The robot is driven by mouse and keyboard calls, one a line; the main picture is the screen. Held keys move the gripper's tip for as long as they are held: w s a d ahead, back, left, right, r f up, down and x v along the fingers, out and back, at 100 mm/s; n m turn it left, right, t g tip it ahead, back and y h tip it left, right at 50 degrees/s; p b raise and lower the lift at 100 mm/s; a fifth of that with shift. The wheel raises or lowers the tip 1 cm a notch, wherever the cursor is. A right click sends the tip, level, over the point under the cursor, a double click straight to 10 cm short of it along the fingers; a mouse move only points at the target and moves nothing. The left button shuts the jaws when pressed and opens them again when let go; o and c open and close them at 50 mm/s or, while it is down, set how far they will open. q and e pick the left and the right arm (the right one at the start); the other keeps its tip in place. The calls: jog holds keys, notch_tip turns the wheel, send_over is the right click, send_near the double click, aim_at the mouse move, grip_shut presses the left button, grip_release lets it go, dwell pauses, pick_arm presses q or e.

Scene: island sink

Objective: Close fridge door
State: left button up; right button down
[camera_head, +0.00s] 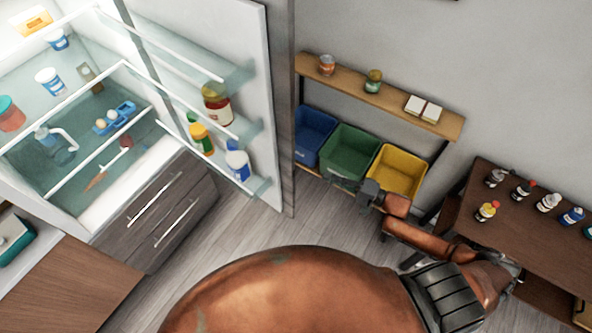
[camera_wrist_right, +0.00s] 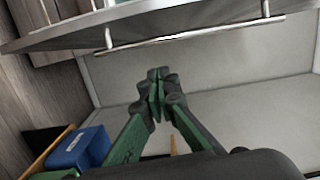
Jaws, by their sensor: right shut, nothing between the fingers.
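The fridge door (camera_head: 255,60) stands wide open in the head view, its inner shelves holding bottles and jars. The open fridge interior (camera_head: 85,110) is at the left. My right gripper (camera_head: 340,182) is to the right of the door's free edge, in front of the bins, apart from the door. In the right wrist view my right gripper (camera_wrist_right: 157,95) is shut and empty. A grey panel that looks like the door (camera_wrist_right: 70,37) crosses the top there, with a long metal bar handle (camera_wrist_right: 195,35) just beyond the fingers. My left gripper is not in view.
Blue (camera_head: 313,135), green (camera_head: 348,152) and yellow (camera_head: 397,172) bins stand under a wooden shelf (camera_head: 440,118) by the wall. A dark table (camera_head: 540,235) with several bottles is at the right. The floor (camera_head: 245,230) before the fridge drawers (camera_head: 160,215) is clear.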

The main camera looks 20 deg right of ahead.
jog(key=w+a+r+p, duration=0.1)
jog(key=w+a+p, duration=0.3)
jog(key=a, duration=0.7)
jog(key=shift+a+r+y, duration=0.3)
jog(key=shift+r, duration=0.1)
jog(key=shift+w, duration=0.15)
